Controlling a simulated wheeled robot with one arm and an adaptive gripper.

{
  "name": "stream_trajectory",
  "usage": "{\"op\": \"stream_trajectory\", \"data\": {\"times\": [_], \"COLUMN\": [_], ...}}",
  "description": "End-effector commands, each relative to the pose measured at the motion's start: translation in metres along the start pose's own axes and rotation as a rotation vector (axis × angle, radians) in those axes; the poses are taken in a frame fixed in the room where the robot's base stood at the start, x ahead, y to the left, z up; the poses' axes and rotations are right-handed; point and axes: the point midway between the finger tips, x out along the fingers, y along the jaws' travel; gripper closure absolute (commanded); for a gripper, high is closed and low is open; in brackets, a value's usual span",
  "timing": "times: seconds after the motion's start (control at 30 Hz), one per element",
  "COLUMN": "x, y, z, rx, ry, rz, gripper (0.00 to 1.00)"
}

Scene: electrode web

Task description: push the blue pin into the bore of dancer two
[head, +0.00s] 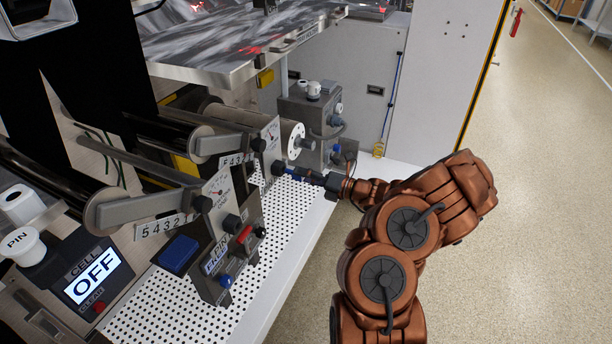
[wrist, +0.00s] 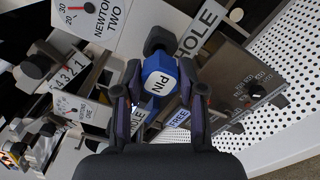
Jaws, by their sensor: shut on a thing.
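The blue pin (wrist: 158,84), with a white PIN label on its end, sits between the two fingers of my gripper (wrist: 160,98) in the wrist view. My gripper (head: 322,181) is shut on it beside dancer two (head: 270,148) in the head view, where only a little of the pin's blue shows. Beyond the pin is a dark boss (wrist: 158,40), beside a white HOLE plate (wrist: 201,30). The pin hides the boss's face, so I cannot tell whether its tip is in the bore. The gauge plate marked NEWTON TWO (wrist: 97,22) is at upper left.
Dancer one (head: 221,190) stands nearer, with a labelled block (head: 220,262) below it. A grey control box (head: 310,118) stands behind dancer two. The perforated white shelf (head: 160,310) runs underneath. A metal roller arm (head: 155,200) reaches from the left. The floor at right is clear.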

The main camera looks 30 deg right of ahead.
Motion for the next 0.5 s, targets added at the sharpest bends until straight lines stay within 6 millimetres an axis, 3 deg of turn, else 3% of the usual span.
{"op": "stream_trajectory", "data": {"times": [0.5], "x": [0.0107], "y": [0.0001], "z": [0.0002], "rx": [0.0], "ry": [0.0], "rz": [0.0], "gripper": [1.0]}}
